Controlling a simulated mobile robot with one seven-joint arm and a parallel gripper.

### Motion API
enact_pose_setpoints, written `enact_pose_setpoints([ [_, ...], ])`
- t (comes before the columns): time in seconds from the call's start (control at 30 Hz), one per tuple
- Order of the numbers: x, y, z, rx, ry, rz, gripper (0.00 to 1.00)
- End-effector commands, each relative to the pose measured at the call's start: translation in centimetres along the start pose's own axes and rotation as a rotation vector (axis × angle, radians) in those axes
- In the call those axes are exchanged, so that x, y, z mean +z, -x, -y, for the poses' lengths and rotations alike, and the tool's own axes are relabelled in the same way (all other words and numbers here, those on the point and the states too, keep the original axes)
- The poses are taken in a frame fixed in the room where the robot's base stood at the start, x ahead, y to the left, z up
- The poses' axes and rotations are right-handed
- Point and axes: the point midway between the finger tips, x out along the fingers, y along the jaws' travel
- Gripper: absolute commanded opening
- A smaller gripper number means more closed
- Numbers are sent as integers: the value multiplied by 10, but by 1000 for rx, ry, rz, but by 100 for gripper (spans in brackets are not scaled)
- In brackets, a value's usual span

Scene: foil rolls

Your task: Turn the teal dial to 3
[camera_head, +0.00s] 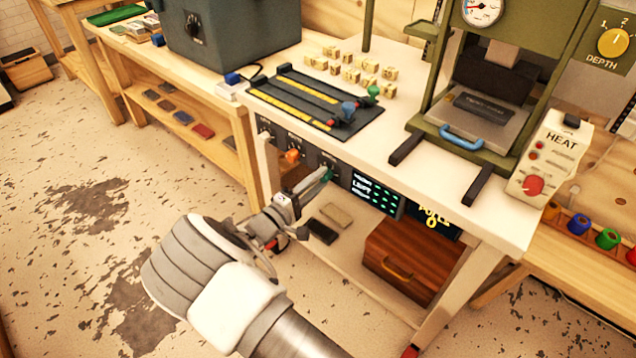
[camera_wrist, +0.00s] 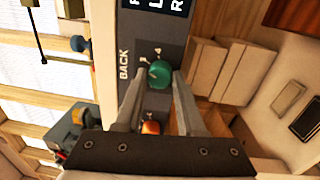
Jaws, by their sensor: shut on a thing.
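The teal dial (camera_wrist: 160,72) sits on the dark front panel under the worktable, beside the word BACK. Small marks, among them a 3 and a 4, show near its rim; I cannot tell surely which its pointer meets. My gripper (camera_wrist: 158,80) has one finger on each side of the dial and is shut on it. In the head view the teal dial (camera_head: 328,173) is partly hidden by my gripper (camera_head: 318,182), which reaches the panel from below.
An orange dial (camera_head: 292,155) is on the same panel, left of the teal one. A display with green lights (camera_head: 376,190) is to its right. A wooden box (camera_head: 410,258) stands on the lower shelf. The white tabletop edge overhangs the panel.

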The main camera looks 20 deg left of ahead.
Motion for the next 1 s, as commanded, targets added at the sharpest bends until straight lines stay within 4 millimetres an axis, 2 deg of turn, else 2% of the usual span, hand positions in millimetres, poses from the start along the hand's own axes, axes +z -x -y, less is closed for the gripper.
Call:
enact_pose_setpoints([
  [0.53,-1,1,0,-1,-23,-2,0],
  [0.57,-1,1,0,-1,-23,-2,44],
  [0.7,-1,1,0,-1,-23,-1,68],
  [1.0,0,1,0,-1,-23,0,68],
])
